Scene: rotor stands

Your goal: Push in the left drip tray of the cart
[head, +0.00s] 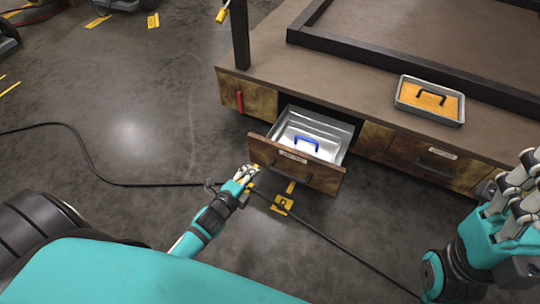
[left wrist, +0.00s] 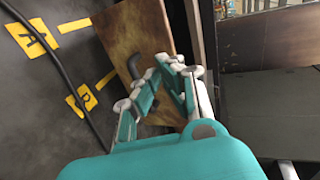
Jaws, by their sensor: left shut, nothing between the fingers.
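The left drip tray (head: 322,132) of the cart (head: 270,50) is pulled out. It is a metal drawer with a wooden front panel (head: 318,172), a dark handle and a pale label. A blue handle shows inside it. My left gripper (head: 249,172) is shut and empty at the left end of this front panel; whether it touches is unclear. In the left wrist view my shut fingers (left wrist: 168,72) overlap the wooden panel (left wrist: 128,42), near its dark handle (left wrist: 135,66). My right gripper (head: 520,185) is at the right edge, its fingers partly cut off.
The right drawer front (head: 437,162) is flush with the cart. A metal tray (head: 460,119) with an orange inside and black handle stands on the cart's top. A red handle (head: 239,100) is at the cart's left. A black cable (head: 330,250) and yellow markings lie on the floor.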

